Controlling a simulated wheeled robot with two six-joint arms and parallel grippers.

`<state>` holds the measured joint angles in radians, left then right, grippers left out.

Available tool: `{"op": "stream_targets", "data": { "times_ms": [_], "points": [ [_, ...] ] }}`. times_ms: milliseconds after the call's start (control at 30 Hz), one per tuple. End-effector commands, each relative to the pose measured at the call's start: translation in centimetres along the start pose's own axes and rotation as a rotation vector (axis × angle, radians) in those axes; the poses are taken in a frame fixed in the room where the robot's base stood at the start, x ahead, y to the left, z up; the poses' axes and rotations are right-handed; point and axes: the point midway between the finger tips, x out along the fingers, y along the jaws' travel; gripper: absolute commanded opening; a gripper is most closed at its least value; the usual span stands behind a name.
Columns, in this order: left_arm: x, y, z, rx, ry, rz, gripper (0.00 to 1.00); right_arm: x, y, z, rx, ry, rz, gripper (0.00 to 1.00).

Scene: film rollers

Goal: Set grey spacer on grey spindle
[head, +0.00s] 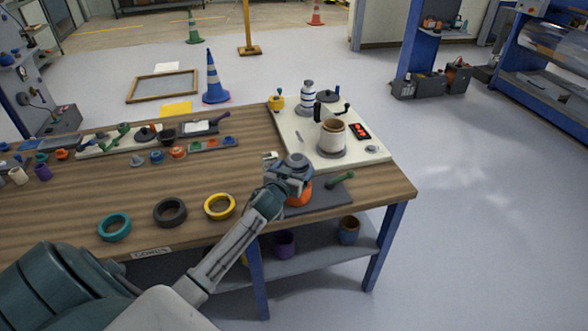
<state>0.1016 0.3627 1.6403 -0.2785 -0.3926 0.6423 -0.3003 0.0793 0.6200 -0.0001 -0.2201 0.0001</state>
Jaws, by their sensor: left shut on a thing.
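My left gripper (288,173) reaches over the front right of the wooden table. It is shut on a grey round piece (298,159), which looks like the grey spacer; the fingers partly cover it. Right below it is an orange round part (300,193) on a dark grey plate (325,196), partly hidden by my gripper. I cannot make out the grey spindle for certain, nor whether the grey piece touches anything under it. My right gripper is out of view.
A teal ring (114,228), a black ring (170,212) and a yellow ring (219,207) lie on the table to the left. Behind stands a cream board (368,148) with a cream cylinder (333,136).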

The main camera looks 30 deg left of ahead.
Motion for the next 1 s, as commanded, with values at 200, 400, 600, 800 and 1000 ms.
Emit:
{"op": "stream_targets", "data": {
  "times_ms": [200,400,600,800,1000],
  "points": [
    [0.3,0.0,1.9,0.0,0.0,0.0,0.59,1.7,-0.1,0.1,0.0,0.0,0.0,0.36],
    [0.5,0.0,3.2,0.0,0.0,0.0,0.59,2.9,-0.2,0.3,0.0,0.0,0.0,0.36],
    [0.6,0.0,4.2,0.0,0.0,0.0,0.59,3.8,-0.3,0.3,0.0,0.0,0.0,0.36],
    [0.7,0.0,4.4,0.0,0.001,0.0,0.59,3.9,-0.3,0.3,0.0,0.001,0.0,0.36],
    [0.7,0.0,4.3,-0.001,0.001,0.0,0.88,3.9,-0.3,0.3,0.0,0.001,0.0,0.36]
  ]
}}
